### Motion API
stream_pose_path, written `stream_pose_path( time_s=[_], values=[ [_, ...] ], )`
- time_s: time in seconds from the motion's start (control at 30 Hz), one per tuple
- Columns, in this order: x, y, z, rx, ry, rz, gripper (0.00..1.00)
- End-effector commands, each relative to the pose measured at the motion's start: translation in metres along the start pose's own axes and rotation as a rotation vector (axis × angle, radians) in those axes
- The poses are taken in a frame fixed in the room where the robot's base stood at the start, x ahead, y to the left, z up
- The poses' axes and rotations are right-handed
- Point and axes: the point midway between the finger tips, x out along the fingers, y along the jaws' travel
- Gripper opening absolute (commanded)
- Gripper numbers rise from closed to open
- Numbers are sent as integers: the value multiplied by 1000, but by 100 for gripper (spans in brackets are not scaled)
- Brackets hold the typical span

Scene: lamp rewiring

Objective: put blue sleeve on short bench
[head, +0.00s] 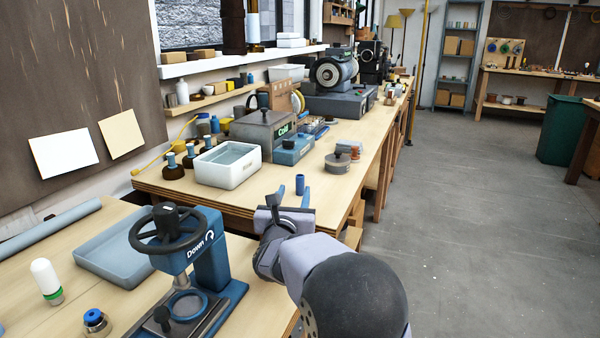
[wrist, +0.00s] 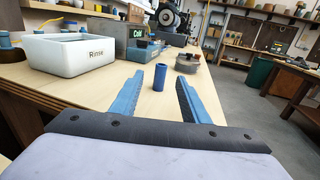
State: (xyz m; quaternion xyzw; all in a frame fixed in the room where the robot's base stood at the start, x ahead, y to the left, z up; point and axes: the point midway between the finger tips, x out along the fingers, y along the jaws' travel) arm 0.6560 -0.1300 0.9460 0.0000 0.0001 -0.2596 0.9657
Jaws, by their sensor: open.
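The blue sleeve (head: 300,184) stands upright on the long wooden bench (head: 235,194), near its front right edge. In the wrist view, the sleeve (wrist: 155,81) is ahead of my fingers, seen through the gap between them. My gripper (head: 290,194) is open and empty; its two blue fingers (wrist: 160,92) point toward the sleeve, and I see no contact. A nearer wooden bench (head: 40,258) at the lower left carries a blue press (head: 205,255); I cannot tell for certain whether it is the short bench.
A white rinse tub (head: 228,166), a grey box marked "Cold" (head: 265,130) and a small blue box (head: 293,150) stand behind the sleeve. A shallow blue-grey tray (head: 120,248) lies behind the press. Open floor is on the right.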

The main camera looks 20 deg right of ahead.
Motion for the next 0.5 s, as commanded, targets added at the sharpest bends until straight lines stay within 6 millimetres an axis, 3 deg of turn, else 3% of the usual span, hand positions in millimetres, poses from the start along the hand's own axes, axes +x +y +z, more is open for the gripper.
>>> stream_pose_path(
  time_s=[0.23, 0.5],
  values=[
    [4, 0, -2, 0, 0, 2, 42],
    [22, 0, -2, 0, 1, 2, 42]
  ],
)
